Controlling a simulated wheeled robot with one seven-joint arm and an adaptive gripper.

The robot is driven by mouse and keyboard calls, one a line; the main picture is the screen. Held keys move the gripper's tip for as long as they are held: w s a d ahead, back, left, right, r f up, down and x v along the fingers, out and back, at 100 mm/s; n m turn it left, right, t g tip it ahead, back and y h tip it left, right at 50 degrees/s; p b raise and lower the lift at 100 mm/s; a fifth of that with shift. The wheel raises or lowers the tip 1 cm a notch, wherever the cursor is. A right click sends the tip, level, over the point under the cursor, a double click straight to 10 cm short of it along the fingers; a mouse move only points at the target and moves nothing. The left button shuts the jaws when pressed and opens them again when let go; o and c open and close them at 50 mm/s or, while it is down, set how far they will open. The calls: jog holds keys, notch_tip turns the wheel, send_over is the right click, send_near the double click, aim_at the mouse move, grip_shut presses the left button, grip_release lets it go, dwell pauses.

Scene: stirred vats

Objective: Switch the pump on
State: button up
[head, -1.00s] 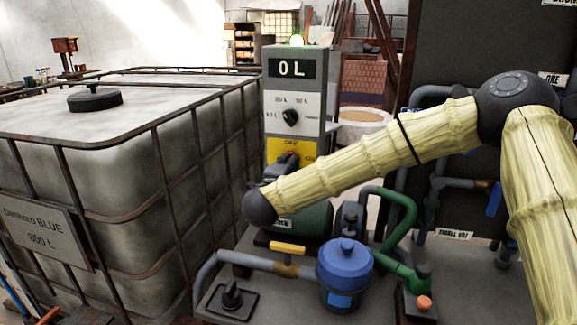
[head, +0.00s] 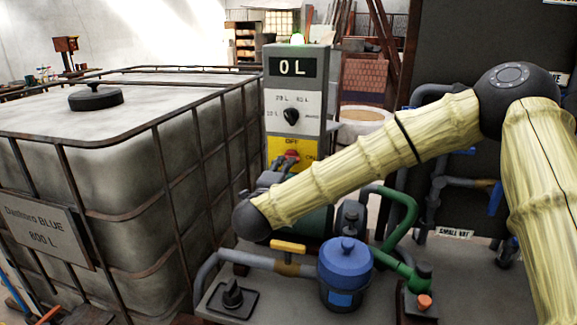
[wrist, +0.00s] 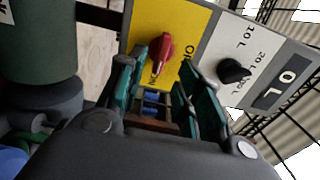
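The pump's red switch knob (head: 292,155) sits on the yellow panel (head: 275,152) of the grey control post, with OFF above it and ON to its right. In the wrist view the red knob (wrist: 163,48) is long, and its narrow end slants down toward the lower label. I cannot tell for sure which end is its pointer. My gripper (wrist: 158,72) is open, its two teal fingers apart before the knob. The knob shows just beyond the fingertips, closer to the left finger, and nothing is seen held. In the head view my gripper is partly hidden behind my wrist.
A caged tank (head: 120,150) stands left. Pipes, a yellow-handled valve (head: 288,247) and a blue-lidded filter (head: 346,260) lie below my arm.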

jog(key=v, duration=0.6)
jog(key=shift+s, duration=0.4)
